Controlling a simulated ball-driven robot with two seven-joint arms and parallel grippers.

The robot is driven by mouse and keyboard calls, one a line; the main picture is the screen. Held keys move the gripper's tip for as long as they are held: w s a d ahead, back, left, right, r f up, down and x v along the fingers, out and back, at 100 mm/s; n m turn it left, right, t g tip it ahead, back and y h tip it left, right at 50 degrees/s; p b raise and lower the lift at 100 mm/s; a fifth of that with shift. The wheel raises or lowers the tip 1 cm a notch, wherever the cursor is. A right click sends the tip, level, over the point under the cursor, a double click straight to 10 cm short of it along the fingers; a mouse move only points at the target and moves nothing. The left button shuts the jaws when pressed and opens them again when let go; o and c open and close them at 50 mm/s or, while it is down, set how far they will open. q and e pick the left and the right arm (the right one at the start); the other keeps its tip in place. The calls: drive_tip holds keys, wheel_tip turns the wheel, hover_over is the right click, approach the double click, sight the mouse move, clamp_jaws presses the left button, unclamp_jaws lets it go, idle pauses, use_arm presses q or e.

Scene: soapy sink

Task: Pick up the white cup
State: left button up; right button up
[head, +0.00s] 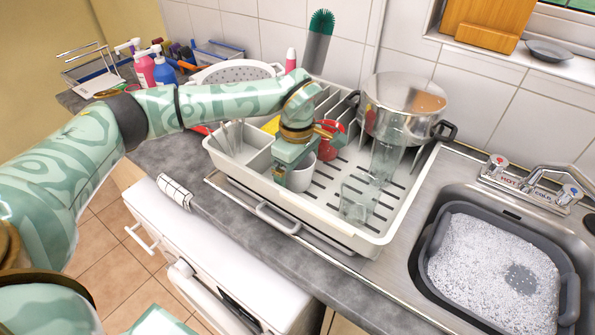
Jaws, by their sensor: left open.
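The white cup (302,179) stands in the white dish rack (347,236), near its middle left. My left gripper (294,162) reaches in from the left and points down right over the cup. It is open, and its jaws are at the cup's rim, hiding part of it. I cannot tell whether they touch the cup. My right gripper does not show.
Beside the cup are a red mug (331,141), clear glasses (357,199) and a large steel pot (399,108). A colander (236,73) stands behind. A sink with a soapy basin (492,270) is at right.

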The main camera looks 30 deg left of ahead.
use_arm(q)
drive_tip(key=shift+c, duration=0.2)
drive_tip(key=c, duration=1)
drive_tip(key=shift+c, duration=0.4)
drive_tip(key=shift+r, duration=0.15)
